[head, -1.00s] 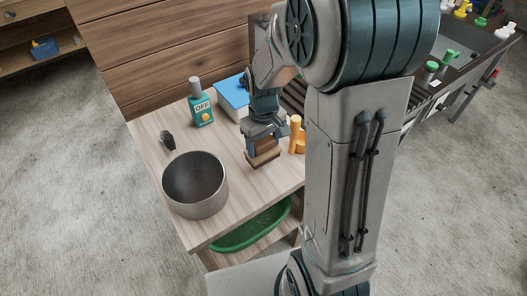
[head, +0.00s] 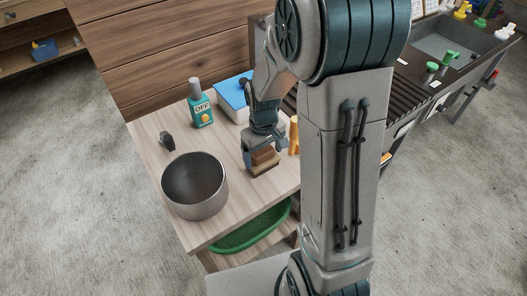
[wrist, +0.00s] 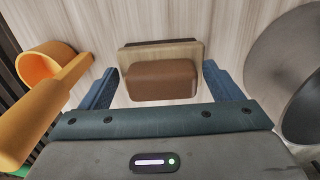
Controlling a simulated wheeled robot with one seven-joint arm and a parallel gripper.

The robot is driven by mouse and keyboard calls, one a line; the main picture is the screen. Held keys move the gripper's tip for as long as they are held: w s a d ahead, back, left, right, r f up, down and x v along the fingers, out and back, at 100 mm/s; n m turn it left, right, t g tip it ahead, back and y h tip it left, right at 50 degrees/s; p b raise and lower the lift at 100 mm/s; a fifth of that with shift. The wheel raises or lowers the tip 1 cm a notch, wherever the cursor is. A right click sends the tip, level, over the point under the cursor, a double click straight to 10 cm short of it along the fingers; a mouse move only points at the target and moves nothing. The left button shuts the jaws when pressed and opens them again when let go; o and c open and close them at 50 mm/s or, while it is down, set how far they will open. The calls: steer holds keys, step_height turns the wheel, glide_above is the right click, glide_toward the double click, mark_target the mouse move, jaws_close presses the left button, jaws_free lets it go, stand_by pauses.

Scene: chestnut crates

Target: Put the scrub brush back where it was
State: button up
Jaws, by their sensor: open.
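The scrub brush (head: 265,168) has a brown block grip on a paler wooden base. It is low over the wooden table or on it, right of the metal pot; the head view does not settle which. In the wrist view the brush (wrist: 160,84) is centred, with its base toward the top of the picture. My gripper (head: 263,153) is open, with its blue fingers on either side of the grip. In the wrist view, gaps show between the gripper's fingers (wrist: 160,74) and the grip. The brush's underside is hidden.
The metal pot (head: 195,186) stands left of the brush. An orange item (head: 294,136) is close on the right. Behind are an OFF bottle (head: 200,107), a blue-lidded box (head: 232,98) and a small dark object (head: 167,141). A green basin (head: 250,232) sits below the tabletop.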

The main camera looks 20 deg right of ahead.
mark_target(263, 151)
step_height(263, 151, up, 11)
steer(key=s+r+m+t, duration=0.2)
steer(key=s+r+m, duration=0.1)
steer(key=s, duration=1)
steer(key=shift+s+r+m+t+p, duration=0.35)
steer(key=shift+r+m+t, duration=0.05)
steer(key=shift+r, duration=0.45)
